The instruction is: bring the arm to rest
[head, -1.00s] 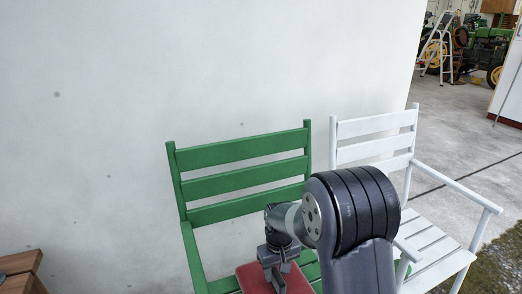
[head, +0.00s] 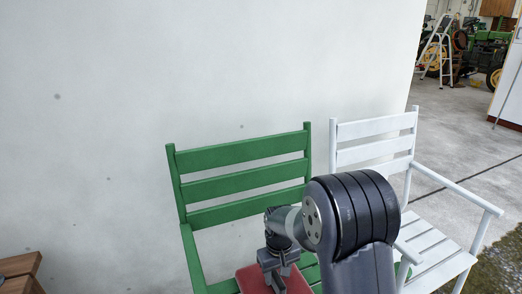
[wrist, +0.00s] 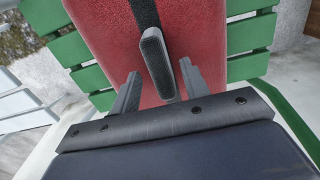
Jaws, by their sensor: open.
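My gripper (head: 279,274) is low in the head view, over the seat of the green chair (head: 243,183). In the wrist view my gripper (wrist: 159,68) is open, its two fingers apart. A red object (head: 251,281) lies on the green seat under my gripper; in the wrist view the red object (wrist: 207,38) fills the middle, with a dark strap and a grey handle-like bar (wrist: 154,55). The bar shows between the fingers; I cannot tell whether they touch it. The arm is bent, and its dark joint hides part of the chairs.
A white chair (head: 374,131) stands close on the right. A pale wall (head: 90,100) is behind the chairs. A wooden piece (head: 20,268) is at lower left. Farther back are a stepladder (head: 437,48) and a green tractor (head: 487,52). Open concrete floor lies at right.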

